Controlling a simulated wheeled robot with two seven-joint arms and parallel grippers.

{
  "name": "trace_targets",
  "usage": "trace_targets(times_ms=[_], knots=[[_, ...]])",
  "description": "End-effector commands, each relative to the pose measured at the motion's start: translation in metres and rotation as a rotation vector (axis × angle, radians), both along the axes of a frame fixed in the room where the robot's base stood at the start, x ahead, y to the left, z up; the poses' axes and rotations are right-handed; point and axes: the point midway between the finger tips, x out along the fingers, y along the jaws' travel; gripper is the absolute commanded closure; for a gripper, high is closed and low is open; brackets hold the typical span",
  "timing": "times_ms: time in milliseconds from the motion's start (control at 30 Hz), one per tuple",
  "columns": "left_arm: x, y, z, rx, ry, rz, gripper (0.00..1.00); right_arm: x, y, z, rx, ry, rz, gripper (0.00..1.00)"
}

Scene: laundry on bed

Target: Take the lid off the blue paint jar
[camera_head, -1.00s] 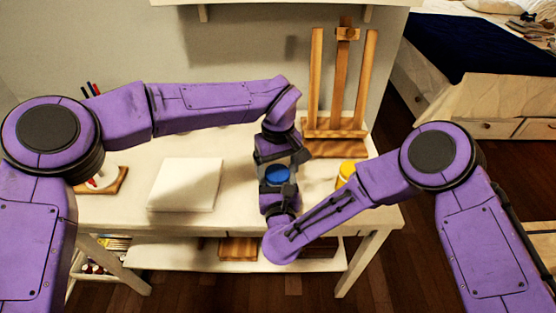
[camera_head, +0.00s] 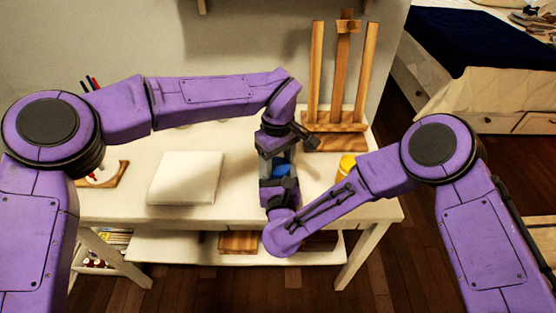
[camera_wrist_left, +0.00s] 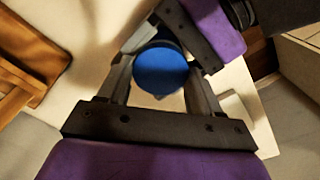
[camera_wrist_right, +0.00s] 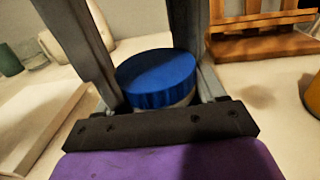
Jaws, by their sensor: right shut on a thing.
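The blue paint jar stands near the front right of the white table, its blue lid (camera_head: 283,170) partly hidden by my grippers. The lid (camera_wrist_right: 158,75) is on the jar's pale body (camera_wrist_right: 182,99) in the right wrist view. My right gripper (camera_head: 279,180) comes from the front and is shut on the jar, a finger on each side. My left gripper (camera_head: 288,160) comes from behind. Its fingers are spread on either side of the lid (camera_wrist_left: 160,68) in the left wrist view. Whether they touch it, I cannot tell.
A yellow-topped jar (camera_head: 347,164) stands to the right on the white table (camera_head: 235,206). A wooden easel (camera_head: 335,143) is behind. A white canvas (camera_head: 186,177) lies to the left. A bed (camera_head: 475,50) is at the far right.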

Motion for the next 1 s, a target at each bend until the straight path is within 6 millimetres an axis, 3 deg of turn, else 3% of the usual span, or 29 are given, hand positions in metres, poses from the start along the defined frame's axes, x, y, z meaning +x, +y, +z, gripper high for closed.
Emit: trace_targets(times_ms=[33, 67, 500, 800, 933, 1000], knots=[[0.0, -0.001, 0.001, -0.002, -0.002, -0.003, 0.2, -0.001, 0.002, 0.0, 0.0, 0.0, 0.007, 1.0], [0.0, -0.001, 0.001, -0.002, -0.002, -0.003, 0.11, -0.001, 0.002, 0.0, 0.0, -0.001, 0.006, 1.0], [-0.001, 0.0, 0.001, 0.0, 0.001, -0.002, 0.11, 0.0, 0.0, 0.0, 0.001, -0.001, -0.001, 1.0], [0.0, 0.0, 0.041, -0.001, -0.001, -0.001, 0.11, 0.0, 0.0, 0.0, 0.0, 0.0, -0.001, 1.0], [0.002, 0.0, 0.046, -0.001, -0.01, -0.007, 0.15, 0.0, 0.0, 0.0, 0.0, 0.0, 0.0, 1.0], [0.012, -0.001, 0.047, 0.0, -0.065, -0.03, 0.15, 0.0, 0.0, 0.0, 0.0, -0.001, 0.001, 1.0]])
